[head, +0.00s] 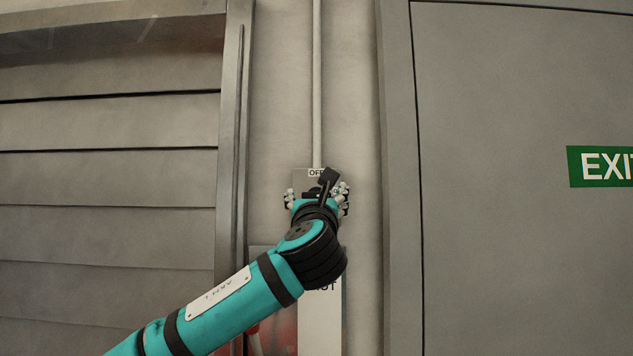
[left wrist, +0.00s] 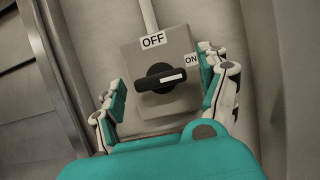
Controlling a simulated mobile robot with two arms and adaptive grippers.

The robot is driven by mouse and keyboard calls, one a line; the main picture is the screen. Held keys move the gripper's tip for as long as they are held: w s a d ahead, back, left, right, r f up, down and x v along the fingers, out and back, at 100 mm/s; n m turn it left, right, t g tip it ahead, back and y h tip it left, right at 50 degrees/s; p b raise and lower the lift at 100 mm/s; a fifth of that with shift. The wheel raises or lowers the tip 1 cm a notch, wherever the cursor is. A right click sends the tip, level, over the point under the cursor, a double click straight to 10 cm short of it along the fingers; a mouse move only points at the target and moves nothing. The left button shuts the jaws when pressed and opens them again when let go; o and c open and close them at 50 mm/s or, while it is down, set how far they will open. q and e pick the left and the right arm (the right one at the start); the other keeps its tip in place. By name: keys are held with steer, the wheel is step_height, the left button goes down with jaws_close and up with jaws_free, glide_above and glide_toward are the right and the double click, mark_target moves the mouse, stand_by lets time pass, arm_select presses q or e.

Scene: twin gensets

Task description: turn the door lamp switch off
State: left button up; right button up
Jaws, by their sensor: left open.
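The door lamp switch is a grey box (head: 300,179) on the wall between the slatted panel and the door. It also shows in the left wrist view (left wrist: 189,45), with an OFF label at its top and an ON label at its right. Its black rotary knob (left wrist: 160,78) has a white mark on the end that points right, towards ON. My left gripper (head: 317,190) is in front of the box and hides most of it in the head view. In the left wrist view its fingers (left wrist: 163,89) are open, one on each side of the knob, apart from it. My right gripper is not in view.
A grey conduit (head: 317,80) runs up the wall from the box. A grey door (head: 500,260) with a green EXIT sign (head: 605,166) is at the right. A slatted panel (head: 110,180) is at the left. A partly hidden white sign (head: 318,325) is below the box.

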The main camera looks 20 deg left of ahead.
arm_select(q)
steer(key=shift+x, duration=0.75)
steer(key=c, duration=1.2)
